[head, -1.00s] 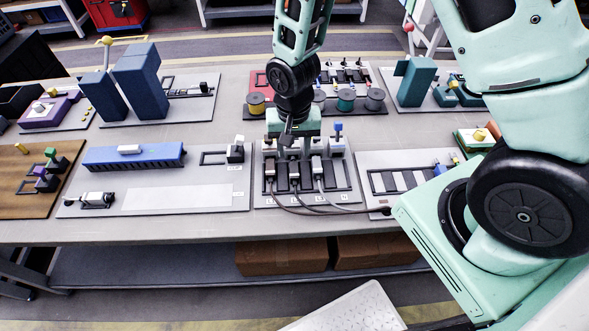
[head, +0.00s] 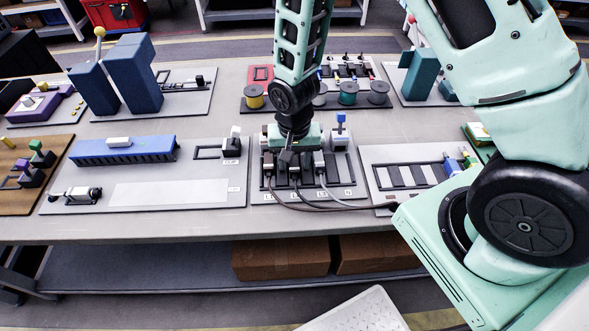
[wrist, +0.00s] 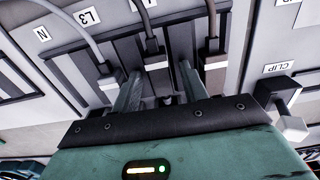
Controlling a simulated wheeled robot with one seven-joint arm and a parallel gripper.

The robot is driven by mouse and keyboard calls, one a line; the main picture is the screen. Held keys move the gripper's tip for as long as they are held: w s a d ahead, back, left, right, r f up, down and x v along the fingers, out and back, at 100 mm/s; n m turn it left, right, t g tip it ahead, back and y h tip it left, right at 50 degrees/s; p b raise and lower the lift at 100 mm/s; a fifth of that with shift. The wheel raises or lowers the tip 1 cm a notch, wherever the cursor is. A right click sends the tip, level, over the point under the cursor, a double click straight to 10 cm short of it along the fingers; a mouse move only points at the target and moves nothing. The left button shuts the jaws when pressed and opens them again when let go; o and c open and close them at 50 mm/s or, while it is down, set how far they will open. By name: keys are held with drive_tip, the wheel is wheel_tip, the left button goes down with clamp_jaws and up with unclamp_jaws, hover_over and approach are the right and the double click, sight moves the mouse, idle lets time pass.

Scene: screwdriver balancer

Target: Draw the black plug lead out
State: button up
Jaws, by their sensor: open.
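The black plug lead (head: 294,173) is the middle of three leads in the socket board (head: 261,190). My gripper (head: 291,153) is over the board, pointing down at this plug. In the wrist view my gripper (wrist: 160,76) is open, with one finger on each side of the middle plug (wrist: 156,63). I cannot tell whether the fingers touch it. The brown lead (head: 268,172) and the grey lead (head: 320,166) are in the neighbouring slots.
A board with pale strips (head: 405,178) is at the right and one with a blue block (head: 124,149) at the left. Spools stand behind.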

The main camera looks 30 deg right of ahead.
clamp_jaws()
drive_tip(key=shift+s, duration=0.15)
drive_tip(key=shift+s+a, duration=0.2)
drive_tip(key=shift+s, duration=0.15)
drive_tip(key=shift+s, duration=0.1)
idle(0.4)
unclamp_jaws()
